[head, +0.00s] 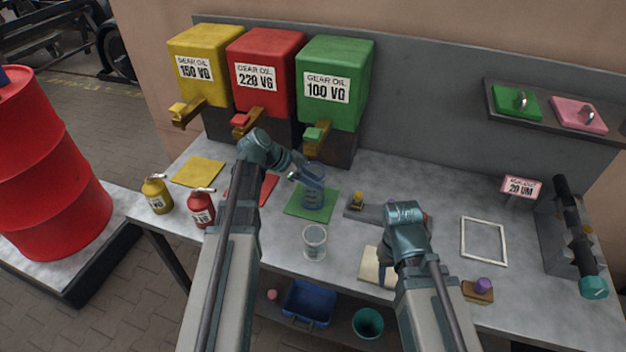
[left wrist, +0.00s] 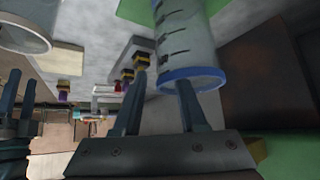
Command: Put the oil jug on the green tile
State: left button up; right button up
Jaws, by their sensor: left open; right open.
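A clear graduated jug with a blue rim (head: 313,188) stands upright on the green tile (head: 294,207), below the green gear oil tank. It also shows large in the left wrist view (left wrist: 186,42). My left gripper (head: 297,176) is open at the jug's upper left side. In the left wrist view its fingers (left wrist: 160,82) are apart, close to the rim, with one finger overlapping the jug's edge; I cannot tell if they touch it. My right gripper (head: 384,272) is open and empty, low over a beige pad.
A second clear jug (head: 314,243) stands in front of the tile. Yellow (head: 157,195) and red (head: 201,208) oil cans stand at the left. Yellow, red and green tanks (head: 335,80) line the back.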

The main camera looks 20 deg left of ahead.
pick_arm(q)
jog(key=shift+r, duration=0.2)
pick_arm(e)
jog(key=shift+r, duration=0.2)
pick_arm(q)
jog(key=p+v, duration=0.8)
jog(key=v, duration=0.3)
jog(key=s+d+f+n+g+y, duration=0.2)
jog(key=s+d+n+y, duration=0.1)
jog(key=s+d, duration=0.5)
jog(key=s+d+f+n+g+y+p, duration=0.1)
jog(key=s+d+f+n+g+y, duration=0.1)
jog(key=s+d, duration=0.7)
jog(key=d+f+n+y, duration=0.1)
jog(key=d+n+y, duration=0.1)
jog(key=d+y, duration=0.1)
jog(key=shift+d+g, duration=0.2)
jog(key=shift+g, duration=0.2)
pick_arm(e)
notch_tip(320, 180, up, 9)
jog(key=shift+f, duration=0.15)
pick_arm(q)
jog(key=shift+s+f, duration=0.1)
jog(key=shift+f, duration=0.05)
pick_arm(e)
jog(key=shift+f, duration=0.1)
